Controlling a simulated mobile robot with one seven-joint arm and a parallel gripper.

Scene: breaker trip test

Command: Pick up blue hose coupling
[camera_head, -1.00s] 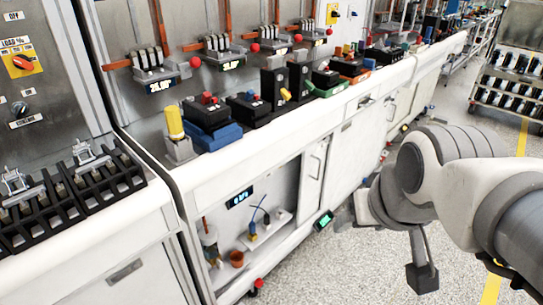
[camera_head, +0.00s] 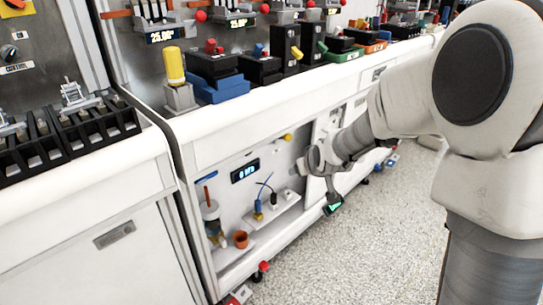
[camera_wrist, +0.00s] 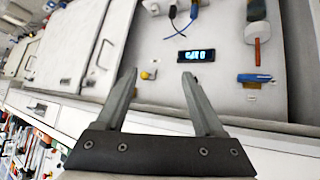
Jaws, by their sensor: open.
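A small blue fitting (camera_head: 206,177) is mounted at the upper left of the white recessed panel. It also shows in the wrist view (camera_wrist: 255,78), right of the small display. Another blue piece (camera_wrist: 195,10) is at the top of the wrist view, by a thin blue cable. I cannot tell for certain which is the hose coupling. My gripper (camera_wrist: 158,78) is open and empty in the wrist view, its fingers pointing at the panel and apart from both blue pieces. In the head view my wrist is right of the recess; the fingertips are hard to make out.
A lit display (camera_head: 245,171) is on the panel. A yellow knob (camera_wrist: 148,75) lies close to the left finger in the wrist view. A white shelf (camera_head: 275,213) carries plugs; an orange cup (camera_head: 240,239) stands at its left. The bench front edge overhangs the recess. Speckled floor is clear in front.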

